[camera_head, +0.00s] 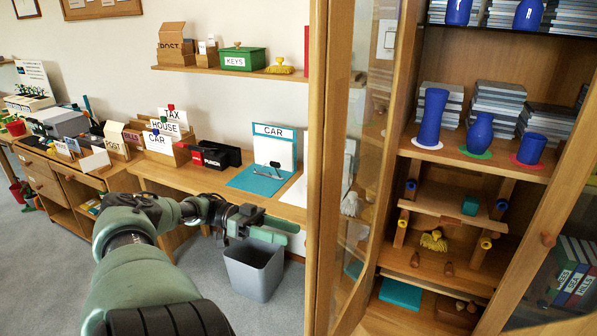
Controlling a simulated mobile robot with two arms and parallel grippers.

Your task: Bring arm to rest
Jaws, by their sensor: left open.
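My left arm, green and black, reaches in from the bottom left. My left gripper (281,231) is open with nothing visible between its fingers. It is in front of the desk edge, above a grey bin (254,270) and left of the cabinet's glass door. My right gripper is not in view. Inside the cabinet, a wooden brace (444,205) has a crosspiece between two leaning posts, with blue and yellow round ends. A teal block (470,205) sits on the crosspiece, and a yellow object (433,241) is beneath it.
The cabinet's glass door (345,170) stands open close to the gripper's right. Blue vases (431,118) stand on a cabinet shelf. Carpet (50,260) is clear at left.

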